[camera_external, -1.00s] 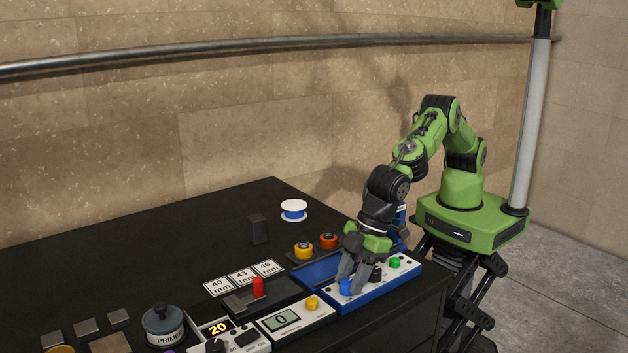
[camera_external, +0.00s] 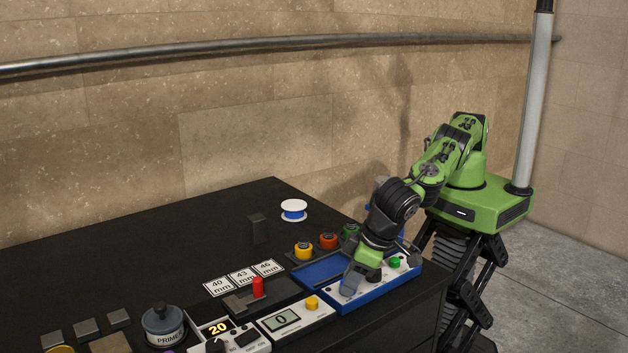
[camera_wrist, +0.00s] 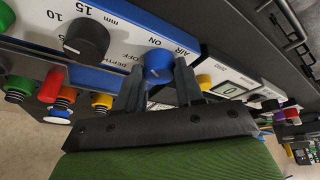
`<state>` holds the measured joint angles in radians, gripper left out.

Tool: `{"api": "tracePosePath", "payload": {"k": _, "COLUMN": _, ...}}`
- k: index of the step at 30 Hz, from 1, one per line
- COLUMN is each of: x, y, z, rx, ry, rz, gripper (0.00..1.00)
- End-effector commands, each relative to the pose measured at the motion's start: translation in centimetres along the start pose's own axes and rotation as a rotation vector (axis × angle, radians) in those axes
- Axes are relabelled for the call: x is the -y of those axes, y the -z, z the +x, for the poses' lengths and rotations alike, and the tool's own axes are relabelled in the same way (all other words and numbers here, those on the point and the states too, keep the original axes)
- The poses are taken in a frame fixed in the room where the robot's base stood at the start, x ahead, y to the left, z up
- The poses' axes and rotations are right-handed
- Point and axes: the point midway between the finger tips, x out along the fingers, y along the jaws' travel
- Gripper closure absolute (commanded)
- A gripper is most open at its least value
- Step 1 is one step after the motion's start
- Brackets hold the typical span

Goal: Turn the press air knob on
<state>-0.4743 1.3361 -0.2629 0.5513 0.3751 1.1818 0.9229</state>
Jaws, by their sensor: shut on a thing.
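The press air knob (camera_wrist: 158,66) is a round blue knob on the white-topped blue panel (camera_wrist: 110,80), beside the printed words AIR, OFF and ON. The panel (camera_external: 345,301) stands at the table's front right edge in the external view. My gripper (camera_wrist: 161,72) is shut on the blue knob, with one dark finger on each side of it in the wrist view. In the external view my gripper (camera_external: 349,280) points down at the panel's left end and hides most of the knob. I cannot tell which way the knob's mark points.
A black depth knob (camera_wrist: 86,40) sits beside the air knob, and a green button (camera_external: 395,262) is at the panel's right end. A display box (camera_external: 284,321) with a yellow button stands close on the left. A blue tray (camera_external: 318,270) lies behind.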

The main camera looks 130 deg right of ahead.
Motion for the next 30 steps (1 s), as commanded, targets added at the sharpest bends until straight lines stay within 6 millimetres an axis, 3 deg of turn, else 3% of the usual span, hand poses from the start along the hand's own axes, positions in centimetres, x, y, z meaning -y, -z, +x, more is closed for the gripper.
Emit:
{"api": "tracePosePath", "payload": {"k": 28, "x": 0.12, "y": 0.09, "z": 0.01, "rx": 0.008, "ry": -0.041, "rz": 0.108, "gripper": 0.94}}
{"api": "tracePosePath", "payload": {"k": 29, "x": 0.12, "y": 0.08, "z": 0.01, "rx": 0.008, "ry": -0.041, "rz": 0.108, "gripper": 0.60}}
{"api": "tracePosePath", "payload": {"k": 30, "x": 0.12, "y": 0.09, "z": 0.01, "rx": 0.008, "ry": -0.041, "rz": 0.108, "gripper": 0.54}}
